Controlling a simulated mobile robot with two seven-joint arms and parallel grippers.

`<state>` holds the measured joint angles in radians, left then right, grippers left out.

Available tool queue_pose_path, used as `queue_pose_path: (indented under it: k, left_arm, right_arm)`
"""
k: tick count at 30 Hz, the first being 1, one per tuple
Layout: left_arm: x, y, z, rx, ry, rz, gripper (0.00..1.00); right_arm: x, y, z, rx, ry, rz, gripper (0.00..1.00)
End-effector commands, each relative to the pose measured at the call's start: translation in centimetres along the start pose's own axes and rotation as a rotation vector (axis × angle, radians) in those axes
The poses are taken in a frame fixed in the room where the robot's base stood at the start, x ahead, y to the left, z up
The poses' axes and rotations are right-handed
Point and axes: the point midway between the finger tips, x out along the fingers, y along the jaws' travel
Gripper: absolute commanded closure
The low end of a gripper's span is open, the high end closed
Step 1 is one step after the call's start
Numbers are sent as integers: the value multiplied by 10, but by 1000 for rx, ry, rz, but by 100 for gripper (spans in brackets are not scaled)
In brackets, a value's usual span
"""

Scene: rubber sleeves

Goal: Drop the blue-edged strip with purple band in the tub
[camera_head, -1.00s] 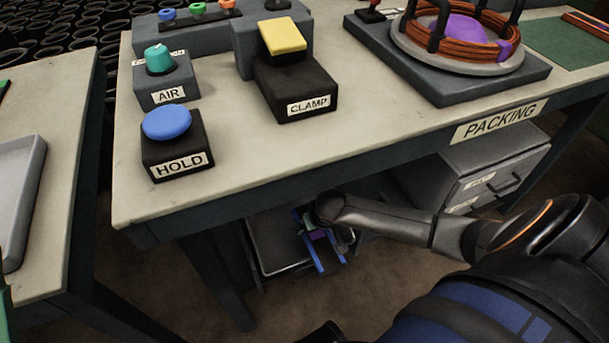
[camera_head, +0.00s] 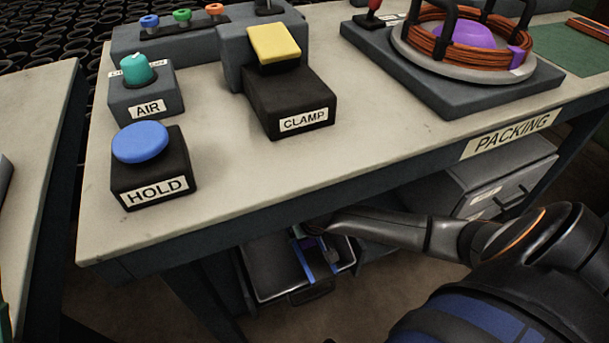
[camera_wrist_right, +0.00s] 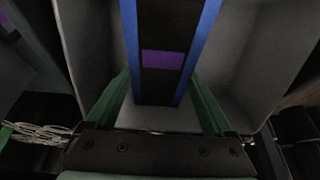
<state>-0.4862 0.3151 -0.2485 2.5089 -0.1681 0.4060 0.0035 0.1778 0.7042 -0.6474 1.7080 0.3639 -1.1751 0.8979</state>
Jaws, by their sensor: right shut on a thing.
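The blue-edged strip (camera_wrist_right: 173,85) is dark with blue long edges and a purple band across it. My right gripper (camera_wrist_right: 160,80) is shut on it, with a green finger at each side. The tub (camera_wrist_right: 255,60) is grey and open; its walls and floor show behind the strip in the right wrist view. In the head view the tub (camera_head: 268,272) is under the packing table, and the strip (camera_head: 303,258) is over its right part. My right wrist partly hides the strip there. I cannot tell the strip's height above the tub floor. My left gripper is not in view.
The packing table (camera_head: 225,200) overhangs the tub, with its front edge close above my right forearm. On it are the HOLD button (camera_head: 140,143), the CLAMP box (camera_head: 290,100) and a cable coil (camera_head: 450,50). A grey drawer cabinet (camera_head: 490,180) stands under it at right.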

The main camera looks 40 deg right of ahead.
Motion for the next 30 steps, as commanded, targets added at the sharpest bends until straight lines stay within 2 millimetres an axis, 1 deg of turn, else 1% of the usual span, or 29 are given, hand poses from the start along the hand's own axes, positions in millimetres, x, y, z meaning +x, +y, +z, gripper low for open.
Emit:
queue_pose_path:
  k: [14,15,18,26,30]
  left_arm:
    - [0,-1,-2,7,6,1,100]
    - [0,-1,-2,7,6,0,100]
    - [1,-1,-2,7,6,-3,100]
    - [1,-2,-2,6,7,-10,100]
    - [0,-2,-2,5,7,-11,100]
  right_arm:
    - [11,0,4,1,1,0,53]
    - [11,0,4,1,1,0,11]
    - [11,0,4,0,0,0,0]
    - [10,0,4,0,1,0,0]
    - [-2,0,-2,-2,2,0,0]
